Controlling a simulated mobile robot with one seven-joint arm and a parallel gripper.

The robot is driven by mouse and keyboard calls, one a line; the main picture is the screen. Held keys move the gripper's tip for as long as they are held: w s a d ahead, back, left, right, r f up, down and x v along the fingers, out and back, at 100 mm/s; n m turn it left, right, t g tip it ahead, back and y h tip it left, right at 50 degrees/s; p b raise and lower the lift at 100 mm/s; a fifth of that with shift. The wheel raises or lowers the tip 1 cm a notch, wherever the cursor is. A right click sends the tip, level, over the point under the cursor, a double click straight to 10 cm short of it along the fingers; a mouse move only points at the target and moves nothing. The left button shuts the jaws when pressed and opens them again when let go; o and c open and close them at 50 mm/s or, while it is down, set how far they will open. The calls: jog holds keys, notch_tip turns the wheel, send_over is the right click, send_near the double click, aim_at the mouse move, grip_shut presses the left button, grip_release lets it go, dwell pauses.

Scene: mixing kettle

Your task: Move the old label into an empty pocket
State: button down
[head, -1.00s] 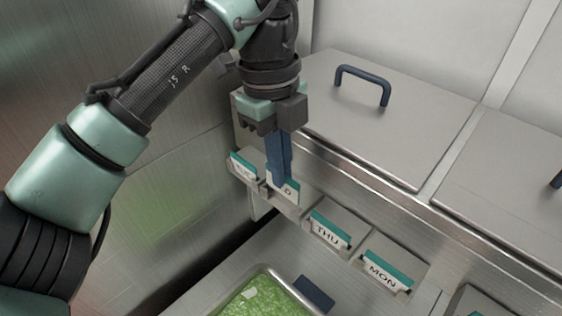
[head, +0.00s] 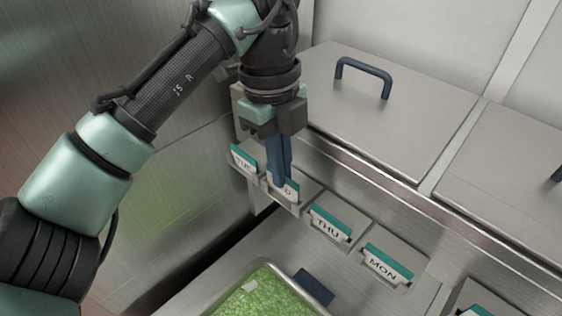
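Labels with teal tops and dark letters stand in a row of metal pockets. In the head view they are a TUE label (head: 243,158) at the left, one ending in D (head: 290,190), a THU label (head: 329,225) and a MON label (head: 387,265). My gripper (head: 279,182) points down at the pocket of the label ending in D. Its blue fingers are close together and cover the label's left part. I cannot tell whether they grip it. Which label is the old one is not clear.
A metal tray (head: 318,289) of green pieces stands below the row, with a small pale piece (head: 249,286) on top. Behind is a lid with a blue handle (head: 364,76). Another label (head: 476,310) shows at the bottom right. A metal wall stands left.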

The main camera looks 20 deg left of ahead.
jog(key=shift+f, duration=0.55)
jog(key=shift+f, duration=0.15)
jog(key=c, duration=0.5)
grip_release()
dwell(0.4)
jog(key=shift+w+a+r+p, duration=0.1)
jog(key=shift+a+r+p, duration=0.1)
jog(key=shift+r+p, duration=1.7)
jog(key=shift+w+a+r+p, duration=0.1)
jog(key=shift+a+r+p, duration=0.1)
jog(key=shift+r+p, duration=1.7)
jog(key=shift+f, duration=0.3)
